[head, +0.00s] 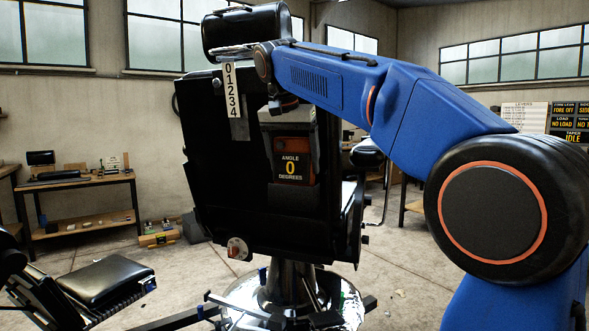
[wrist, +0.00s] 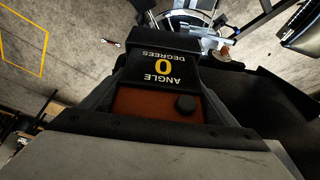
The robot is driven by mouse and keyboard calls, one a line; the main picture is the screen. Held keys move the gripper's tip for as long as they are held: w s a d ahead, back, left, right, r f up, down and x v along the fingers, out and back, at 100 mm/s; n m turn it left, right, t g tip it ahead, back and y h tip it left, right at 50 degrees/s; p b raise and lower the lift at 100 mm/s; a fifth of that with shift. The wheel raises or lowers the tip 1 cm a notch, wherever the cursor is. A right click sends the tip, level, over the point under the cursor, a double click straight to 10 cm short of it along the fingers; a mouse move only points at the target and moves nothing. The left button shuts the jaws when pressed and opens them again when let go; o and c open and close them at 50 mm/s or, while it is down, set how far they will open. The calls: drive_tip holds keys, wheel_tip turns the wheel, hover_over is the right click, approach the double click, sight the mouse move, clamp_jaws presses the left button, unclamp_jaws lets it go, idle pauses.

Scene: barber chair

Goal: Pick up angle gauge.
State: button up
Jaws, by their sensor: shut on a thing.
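The angle gauge (head: 290,168) is an orange-brown box with a black display reading "ANGLE 0 DEGREES". It is in front of the black back of the barber chair (head: 215,150); whether it touches the chair back is not clear. My gripper (head: 291,141) comes down from above and is shut on the gauge's upper part. In the wrist view the gauge (wrist: 160,70) appears upside down, with a dark round knob (wrist: 185,104) on its face. Dark fingers of my gripper (wrist: 160,100) flank it. The gauge's rear is hidden.
A white number strip (head: 230,92) hangs on the chair back, left of my gripper. A black headrest (head: 247,30) is above. A dial (head: 237,248) sits at the chair's lower left. A workbench (head: 85,182) stands at the left. A yellow floor outline (wrist: 45,45) shows in the wrist view.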

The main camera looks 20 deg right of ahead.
sight(303, 147)
drive_tip(key=shift+r, duration=0.1)
drive_tip(key=shift+r, duration=1.3)
drive_tip(key=shift+s+d+f+m+t+y, duration=0.15)
drive_tip(key=shift+s+d+t+y, duration=0.25)
drive_tip(key=shift+s+t, duration=0.25)
drive_tip(key=shift+s+d+f+m+t+y, duration=0.15)
drive_tip(key=shift+s+d+t+y, duration=0.25)
drive_tip(key=shift+t, duration=0.35)
